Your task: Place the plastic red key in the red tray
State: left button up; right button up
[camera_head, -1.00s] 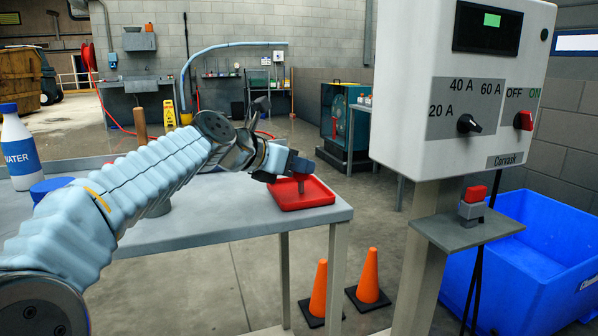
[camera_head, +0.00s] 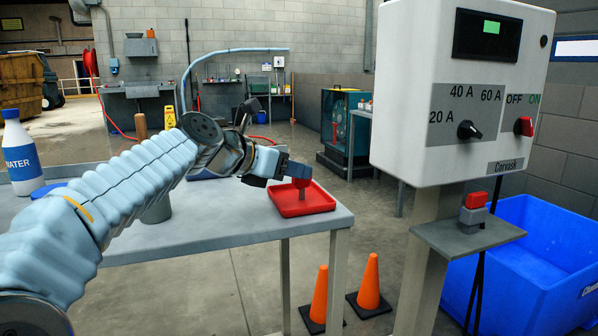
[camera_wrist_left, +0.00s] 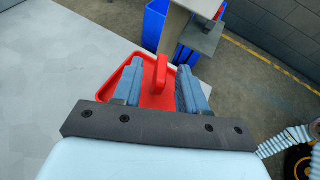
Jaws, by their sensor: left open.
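The red tray (camera_head: 318,199) lies on the grey table near its right corner. The plastic red key (camera_head: 301,184) stands about upright over the tray, its red part on top and a grey part below that seems to reach the tray floor. My left gripper (camera_head: 287,171) is open at the key, just above the tray. In the left wrist view the key (camera_wrist_left: 161,74) shows between the two spread fingers of my left gripper (camera_wrist_left: 160,68), with a gap on each side, and the tray (camera_wrist_left: 97,93) lies beneath. My right gripper is not in view.
A white switch box (camera_head: 408,100) on a post stands right of the table, with a small shelf (camera_head: 440,236) bearing a red and grey block (camera_head: 475,200). A blue bin (camera_head: 535,265) is at far right. A water bottle (camera_head: 20,160) stands at the table's left.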

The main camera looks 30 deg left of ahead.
pick_arm(q)
jog(key=v, duration=0.9)
jog(key=shift+s+r, duration=0.15)
jog(key=shift+s, duration=0.15)
